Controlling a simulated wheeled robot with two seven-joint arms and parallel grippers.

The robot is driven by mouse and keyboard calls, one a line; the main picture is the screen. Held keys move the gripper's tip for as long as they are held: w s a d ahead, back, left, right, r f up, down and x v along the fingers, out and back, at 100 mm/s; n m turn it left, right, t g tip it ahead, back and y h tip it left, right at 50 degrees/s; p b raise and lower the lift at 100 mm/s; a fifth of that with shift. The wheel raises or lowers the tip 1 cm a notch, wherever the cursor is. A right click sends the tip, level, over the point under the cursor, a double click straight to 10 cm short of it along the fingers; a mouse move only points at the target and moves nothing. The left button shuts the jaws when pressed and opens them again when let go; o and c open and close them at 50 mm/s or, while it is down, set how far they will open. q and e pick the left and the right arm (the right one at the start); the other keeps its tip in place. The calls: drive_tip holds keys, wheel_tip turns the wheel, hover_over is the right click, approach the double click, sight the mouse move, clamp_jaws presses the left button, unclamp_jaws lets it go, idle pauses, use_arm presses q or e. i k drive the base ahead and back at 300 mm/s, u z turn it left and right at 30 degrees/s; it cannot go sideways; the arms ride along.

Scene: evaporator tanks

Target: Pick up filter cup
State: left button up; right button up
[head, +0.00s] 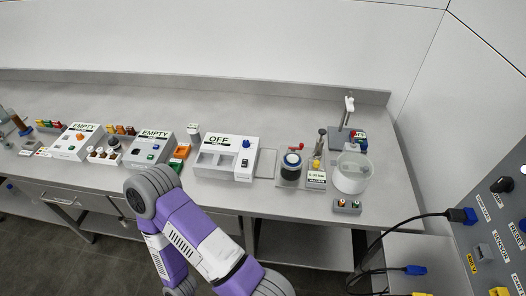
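I cannot tell for certain which thing is the filter cup. A translucent round vessel (352,174) stands at the right end of the counter, below a stand with an upright post. To its left is a dark round cup-like part with a blue ring (291,166), beside a red-handled fitting. Small coloured-topped pieces sit in racks further left, too small to make out. A purple and grey arm of mine crosses the lower middle, with a grey joint in front of the counter edge. Neither gripper shows, so I cannot see whether either holds anything.
The long grey counter (330,104) carries two boxes marked EMPTY (77,142) (149,146) and a white box marked OFF (225,158). The back strip of the counter is mostly clear. A control panel (492,215) with cables stands close at the right.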

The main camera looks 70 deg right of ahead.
sight(291, 159)
drive_tip(key=i, duration=0.35)
drive_tip(key=z, duration=0.95)
